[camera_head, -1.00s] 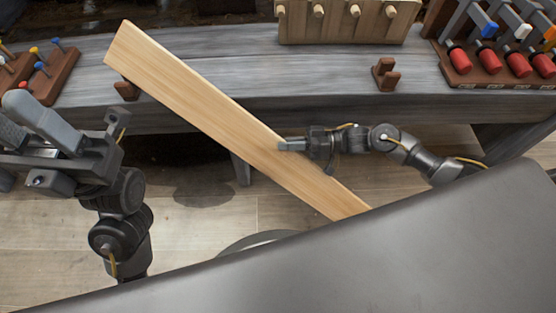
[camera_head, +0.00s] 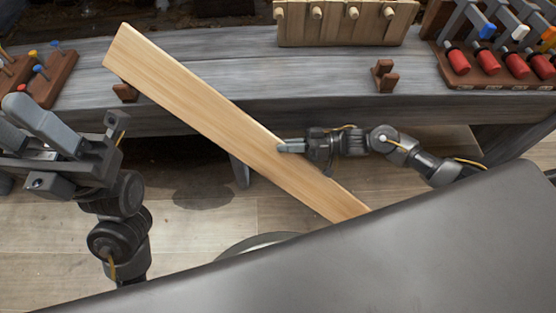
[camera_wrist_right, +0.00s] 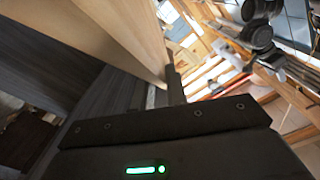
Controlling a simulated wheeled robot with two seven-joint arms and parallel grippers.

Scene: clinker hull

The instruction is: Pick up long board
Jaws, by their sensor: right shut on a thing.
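The long board (camera_head: 200,105) is a pale wooden plank. In the head view it slants from the upper left, over the grey bench, down to the lower right, where its end meets the edge of my dark body panel. My right gripper (camera_head: 291,146) is shut on the board's right edge, a little below its middle. In the right wrist view, the board (camera_wrist_right: 135,35) rises between the fingers (camera_wrist_right: 170,85), partly hiding one of them. My left gripper (camera_head: 35,125) is at the left, empty, with its fingers apart and clear of the board.
The grey bench (camera_head: 300,75) runs across the back. A wooden rack with pegs (camera_head: 345,30) stands on it, with a small brown cradle (camera_head: 384,76) in front. Another cradle (camera_head: 125,92) is beside the board. Red-handled clamps (camera_head: 487,58) stand right; colored-headed tools (camera_head: 40,70) stand left.

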